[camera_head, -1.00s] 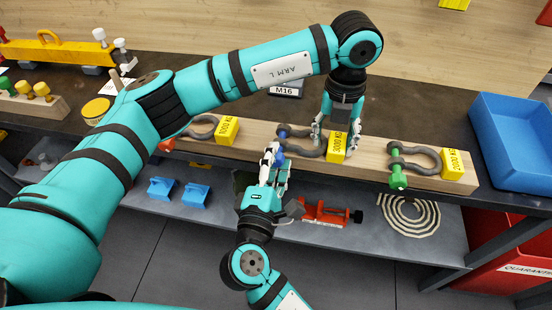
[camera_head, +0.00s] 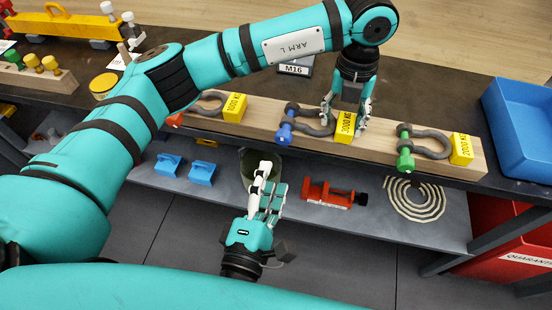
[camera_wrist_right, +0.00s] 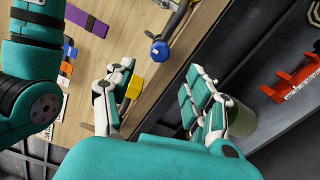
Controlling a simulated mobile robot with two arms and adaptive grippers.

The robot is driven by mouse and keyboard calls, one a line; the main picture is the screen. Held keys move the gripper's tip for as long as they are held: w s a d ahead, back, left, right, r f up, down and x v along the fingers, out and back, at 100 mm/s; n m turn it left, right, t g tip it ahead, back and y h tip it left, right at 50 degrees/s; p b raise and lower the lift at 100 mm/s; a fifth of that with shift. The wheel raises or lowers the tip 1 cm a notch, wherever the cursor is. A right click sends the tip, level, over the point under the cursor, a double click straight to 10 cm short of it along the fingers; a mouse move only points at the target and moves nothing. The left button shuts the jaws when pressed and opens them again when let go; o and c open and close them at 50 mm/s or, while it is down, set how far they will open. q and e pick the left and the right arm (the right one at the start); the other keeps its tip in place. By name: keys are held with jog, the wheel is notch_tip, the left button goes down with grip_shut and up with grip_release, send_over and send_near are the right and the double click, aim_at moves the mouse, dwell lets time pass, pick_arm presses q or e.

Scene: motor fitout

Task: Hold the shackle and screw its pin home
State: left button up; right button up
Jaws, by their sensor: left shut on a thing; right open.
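The middle shackle (camera_head: 300,118) is dark grey and lies on the wooden rail, with a blue pin head (camera_head: 285,132) facing me and a yellow weight tag at its far-right end. My left gripper (camera_head: 346,117) reaches down from above and is shut on the bow end of this shackle, beside the tag (camera_head: 345,128). My right gripper (camera_head: 267,185) is open and empty, in front of and below the blue pin head, apart from it. In the right wrist view the blue pin head (camera_wrist_right: 160,50) shows beyond the open fingers. How deep the pin sits is unclear.
A green-pinned shackle (camera_head: 424,145) lies to the right on the wooden rail (camera_head: 375,151), another shackle to the left. A blue bin (camera_head: 522,125) stands at right. The lower shelf holds a red clamp-like tool (camera_head: 328,194), blue blocks (camera_head: 202,173) and a coil (camera_head: 415,199).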

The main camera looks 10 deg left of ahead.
jog(key=shift+s, duration=0.75)
pick_arm(q)
jog(key=o, duration=1.4)
notch_tip(320, 180, up, 12)
jog(key=shift+a, duration=0.1)
